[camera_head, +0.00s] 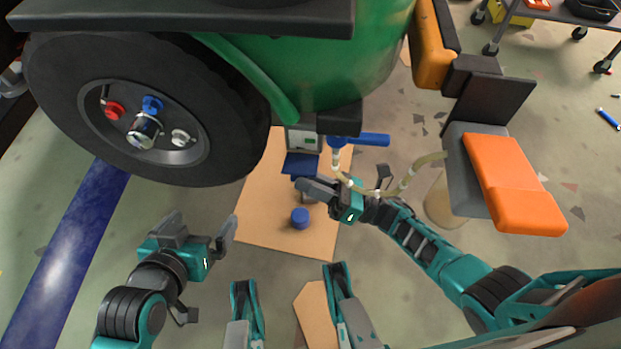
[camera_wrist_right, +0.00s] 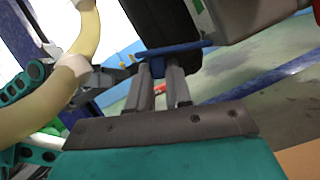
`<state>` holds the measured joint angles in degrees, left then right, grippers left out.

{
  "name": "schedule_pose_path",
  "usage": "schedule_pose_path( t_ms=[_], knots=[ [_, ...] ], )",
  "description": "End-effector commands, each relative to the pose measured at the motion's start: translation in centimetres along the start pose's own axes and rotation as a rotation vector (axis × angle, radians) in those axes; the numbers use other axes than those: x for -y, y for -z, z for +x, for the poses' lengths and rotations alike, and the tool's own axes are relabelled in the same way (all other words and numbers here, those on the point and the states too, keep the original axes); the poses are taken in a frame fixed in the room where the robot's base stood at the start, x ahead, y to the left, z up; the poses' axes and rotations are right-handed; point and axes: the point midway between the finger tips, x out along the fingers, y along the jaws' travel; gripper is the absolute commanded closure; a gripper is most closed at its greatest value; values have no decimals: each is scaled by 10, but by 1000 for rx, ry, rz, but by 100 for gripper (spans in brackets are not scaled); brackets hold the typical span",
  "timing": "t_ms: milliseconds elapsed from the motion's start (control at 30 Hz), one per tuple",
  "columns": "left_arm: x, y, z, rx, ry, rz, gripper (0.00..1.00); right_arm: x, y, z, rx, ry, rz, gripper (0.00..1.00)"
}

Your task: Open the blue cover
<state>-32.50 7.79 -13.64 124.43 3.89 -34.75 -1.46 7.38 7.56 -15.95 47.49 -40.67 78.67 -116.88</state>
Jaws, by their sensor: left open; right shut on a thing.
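The blue cover (camera_head: 300,163) is a flat panel below a pale box with a small screen (camera_head: 303,140), under the green body. In the right wrist view the cover (camera_wrist_right: 178,48) shows as a thin blue plate beyond my fingers. My right gripper (camera_head: 312,188) is at the cover's lower edge and shut on it; the exact contact is partly hidden by the fingers. It also shows in the right wrist view (camera_wrist_right: 160,88). My left gripper (camera_head: 205,230) is open and empty, low on the left, well apart from the cover.
A large black wheel (camera_head: 58,110) stands at upper left. A pale hose (camera_head: 408,178) curves close to my right wrist, below a blue handle (camera_head: 372,139). A blue cap (camera_head: 300,217) lies on the brown board (camera_head: 262,205). An orange pad (camera_head: 510,180) is at right.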

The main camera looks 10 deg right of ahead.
Motion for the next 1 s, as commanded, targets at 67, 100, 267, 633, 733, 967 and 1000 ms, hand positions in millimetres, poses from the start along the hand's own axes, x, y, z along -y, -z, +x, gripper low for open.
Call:
schedule_pose_path(
  t_ms=[67, 100, 267, 633, 733, 967, 1000],
  knots=[
    [0, 0, 0, -1, 0, 0, 0, 0, 0, 0, -1, 0, -1, 100],
    [0, 0, 0, -1, 0, 0, 0, 0, 0, 0, -1, 0, -1, 100],
    [0, 0, 0, -1, 0, 0, 0, 0, 0, 0, -2, 0, 0, 100],
    [0, 0, 0, -1, 0, 0, 0, 0, 0, 0, -1, 0, 1, 55],
    [0, 0, 0, -1, 0, 0, 0, 0, 0, 0, -1, 0, 1, 55],
    [0, 0, 0, -1, 0, 0, 0, 0, 0, -3, -2, 1, 1, 55],
    [0, 0, 0, -1, 0, 0, 0, 0, 0, -6, -2, 2, 1, 55]
  ],
)
